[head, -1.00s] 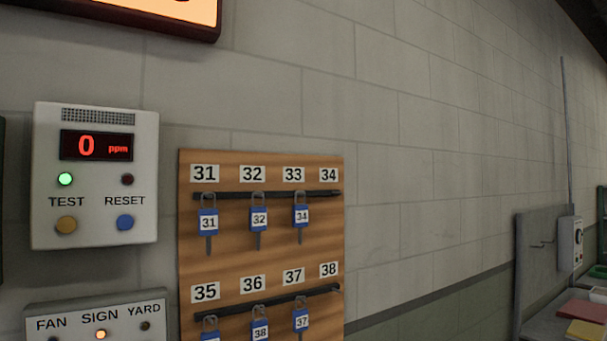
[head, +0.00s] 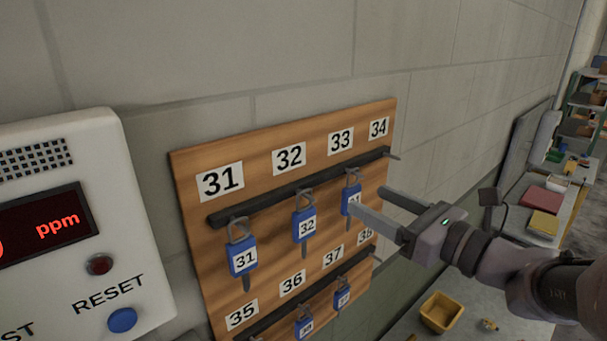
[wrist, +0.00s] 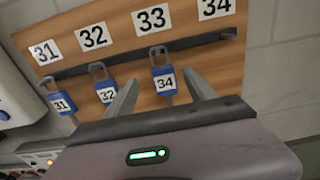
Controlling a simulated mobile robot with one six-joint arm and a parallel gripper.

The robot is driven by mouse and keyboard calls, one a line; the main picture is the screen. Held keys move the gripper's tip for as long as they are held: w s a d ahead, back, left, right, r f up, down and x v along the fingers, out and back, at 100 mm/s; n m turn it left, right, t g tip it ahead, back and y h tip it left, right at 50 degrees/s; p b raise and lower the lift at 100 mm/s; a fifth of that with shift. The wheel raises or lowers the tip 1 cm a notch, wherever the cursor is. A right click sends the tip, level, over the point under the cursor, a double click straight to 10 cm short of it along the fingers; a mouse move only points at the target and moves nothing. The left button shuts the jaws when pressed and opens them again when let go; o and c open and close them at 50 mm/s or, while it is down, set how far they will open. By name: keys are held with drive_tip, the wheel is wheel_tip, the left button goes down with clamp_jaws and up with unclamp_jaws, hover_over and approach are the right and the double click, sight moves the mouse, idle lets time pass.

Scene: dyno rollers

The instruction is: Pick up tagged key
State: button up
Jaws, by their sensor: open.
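Blue-tagged keys hang from black rails on a wooden key board (head: 190,190). On the upper rail, key 31 (head: 243,260) and key 32 (head: 304,227) hang below their own numbers. The key tagged 34 (head: 351,198) hangs below number 33; its tag reads clearly in the wrist view (wrist: 164,82). The place below number 34 is empty. My gripper (head: 367,199) is open and empty, level with tag 34. In the wrist view that tag shows between the two fingers. In the head view a finger hides part of it. I cannot tell whether the fingers reach around it.
Lower-row keys (head: 304,327) hang just below. A white ppm meter box (head: 125,230) is on the wall to the left. A bench with a yellow bin (head: 441,311) lies below my arm, and a red box (head: 543,202) stands further right.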

sight(356, 188)
drive_tip(key=x, duration=0.2)
drive_tip(key=p+x, duration=0.1)
drive_tip(key=x, duration=0.3)
drive_tip(key=shift+w+f, duration=0.35)
drive_tip(key=shift+w, duration=0.15)
drive_tip(key=shift+s, duration=0.3)
drive_tip(key=shift+c, duration=0.8)
drive_tip(key=shift+w, duration=0.1)
clamp_jaws()
drive_tip(key=shift+d+r, duration=0.1)
drive_tip(key=shift+r, duration=0.5)
drive_tip(key=b+v, duration=0.3)
drive_tip(key=v, duration=1.5)
drive_tip(key=shift+r, duration=0.2)
